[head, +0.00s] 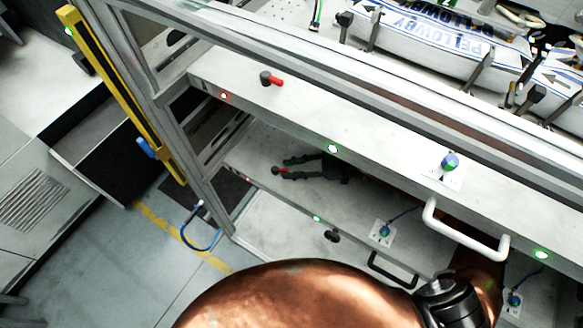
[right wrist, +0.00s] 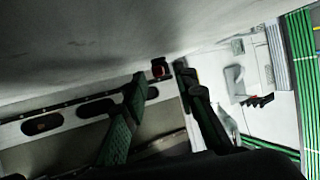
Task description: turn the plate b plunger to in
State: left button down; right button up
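A second red-handled plunger (head: 271,79) sticks out to the right on the upper ledge. A dark knob (head: 332,236) is on the lowest ledge. No plate letter is readable. My left gripper is not in view.
The upper ledge (head: 390,165) overhangs my right gripper closely. Blue-green knobs (head: 449,162) (head: 384,230) sit on the ledges. A yellow post (head: 120,95) stands at the left.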

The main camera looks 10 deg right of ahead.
jog(key=shift+c, duration=0.7)
grip_shut()
